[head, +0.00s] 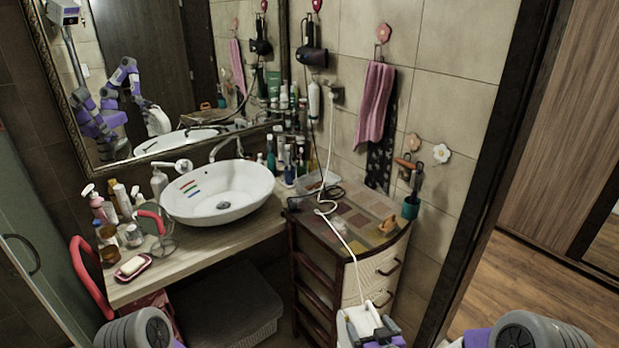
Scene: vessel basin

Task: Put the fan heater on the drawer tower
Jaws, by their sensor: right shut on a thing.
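The drawer tower (345,238) stands right of the washbasin counter, with a patterned top, dark wooden frame and pale drawer fronts. My right gripper (383,333) is at the bottom edge, in front of and below the tower's top. It is shut on a white object, seemingly the fan heater (350,327), which is cut off by the picture edge. A white cord (345,240) runs from the wall socket over the tower's top down towards it. My left gripper is not directly in view; only part of my left arm shows at the bottom left.
The middle front is clear except for the cord. The basin (218,190) and several bottles fill the counter.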

